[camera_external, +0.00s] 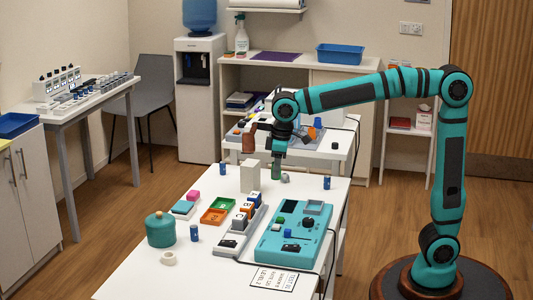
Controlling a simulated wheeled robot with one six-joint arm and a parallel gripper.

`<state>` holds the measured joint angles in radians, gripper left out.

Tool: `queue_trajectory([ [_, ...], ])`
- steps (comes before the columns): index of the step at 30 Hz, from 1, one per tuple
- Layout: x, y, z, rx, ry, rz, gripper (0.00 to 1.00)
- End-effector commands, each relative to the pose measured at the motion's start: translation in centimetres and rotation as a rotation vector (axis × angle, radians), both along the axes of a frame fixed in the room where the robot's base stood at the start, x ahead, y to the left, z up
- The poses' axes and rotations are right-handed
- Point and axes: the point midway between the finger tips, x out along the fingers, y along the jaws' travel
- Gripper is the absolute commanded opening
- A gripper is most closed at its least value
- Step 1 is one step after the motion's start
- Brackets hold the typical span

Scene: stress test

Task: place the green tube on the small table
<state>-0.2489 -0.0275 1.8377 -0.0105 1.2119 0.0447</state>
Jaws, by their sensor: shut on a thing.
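My gripper (278,153) is shut on the green tube (277,170), which hangs upright below it over the far end of the front white table (150,275). I cannot tell whether the tube's lower end touches the tabletop. A smaller white table (342,154) stands behind the front one, partly hidden by my arm, with several small things on it. I cannot tell for sure that this is the small table the task names.
Near the tube are a cream block (250,176), a small grey object (286,179) and blue cylinders (327,182) (223,168). A teal device (292,238), socket strip (240,232), trays (214,216) and a teal pot (160,231) crowd the front table.

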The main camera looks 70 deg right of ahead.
Motion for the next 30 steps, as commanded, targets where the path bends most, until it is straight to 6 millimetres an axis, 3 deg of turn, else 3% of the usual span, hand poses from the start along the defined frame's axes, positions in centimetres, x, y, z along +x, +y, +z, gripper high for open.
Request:
queue_trajectory([
  [7,0.0,0.0,-1.1,0.0,0.001,0.0,0.07],
  [15,0.0,0.0,-5.4,0.0,0.002,0.0,0.07],
  [23,0.0,0.0,-7.2,0.0,0.002,0.0,0.07],
  [30,0.0,0.0,-10.0,0.0,0.0,0.0,0.07],
])
